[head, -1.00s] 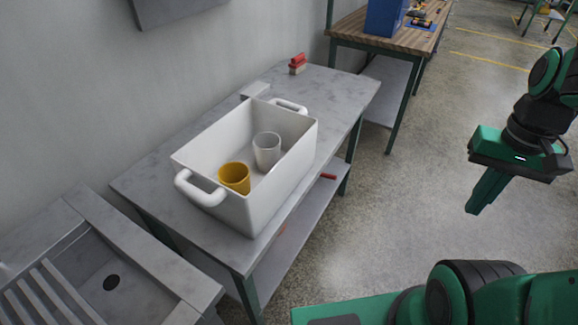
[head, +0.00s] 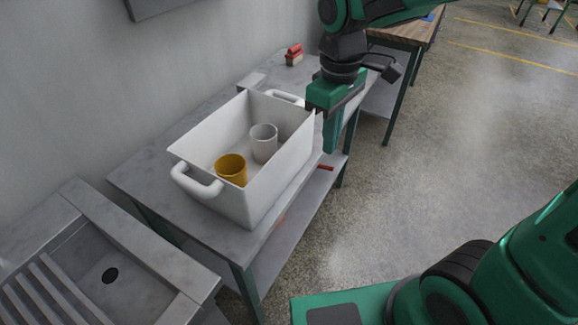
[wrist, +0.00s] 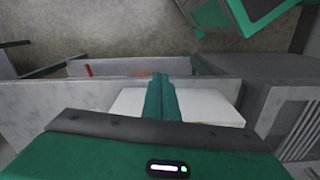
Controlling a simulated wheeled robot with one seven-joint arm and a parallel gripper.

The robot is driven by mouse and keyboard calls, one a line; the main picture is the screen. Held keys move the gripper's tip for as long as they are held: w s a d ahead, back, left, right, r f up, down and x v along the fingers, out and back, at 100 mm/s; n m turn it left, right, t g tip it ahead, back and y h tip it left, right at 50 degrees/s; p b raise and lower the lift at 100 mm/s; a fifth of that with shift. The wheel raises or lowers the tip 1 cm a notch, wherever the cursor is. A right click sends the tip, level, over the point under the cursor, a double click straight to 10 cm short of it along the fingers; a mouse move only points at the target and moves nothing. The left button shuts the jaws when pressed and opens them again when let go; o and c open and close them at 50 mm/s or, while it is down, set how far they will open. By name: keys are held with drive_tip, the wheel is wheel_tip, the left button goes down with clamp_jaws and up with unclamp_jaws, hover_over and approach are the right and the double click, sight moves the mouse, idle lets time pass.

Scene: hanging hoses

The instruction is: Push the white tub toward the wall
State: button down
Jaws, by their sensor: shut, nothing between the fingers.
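The white tub (head: 268,190) stands on the grey table (head: 135,182), near its front edge, with a loop handle at each end. It holds a yellow cup (head: 231,169) and a white cup (head: 264,143). The wall (head: 75,95) is behind the table. My gripper (head: 332,150) points down at the tub's right, room-facing side, by its far end. Its fingers are shut and empty. In the wrist view the shut fingers (wrist: 160,97) show in front of the white tub (wrist: 205,106). I cannot tell whether they touch it.
A red-topped brush (head: 293,54) and a small grey block stand at the table's far end. A grey sink unit (head: 140,265) is at the near left. A wooden workbench (head: 400,28) is beyond. Open floor lies on the right.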

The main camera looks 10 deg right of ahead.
drive_tip(key=shift+n, duration=0.9)
drive_tip(key=shift+w+a+f, duration=0.4)
drive_tip(key=shift+a+f, duration=0.95)
drive_tip(key=shift+f, duration=0.35)
drive_tip(key=shift+w+a+f, duration=0.45)
drive_tip(key=shift+a+f, duration=0.85)
drive_tip(key=shift+f, duration=0.45)
drive_tip(key=shift+w+a+f, duration=0.4)
drive_tip(key=shift+a+f, duration=0.95)
drive_tip(key=shift+f, duration=0.35)
drive_tip(key=shift+w, duration=0.1)
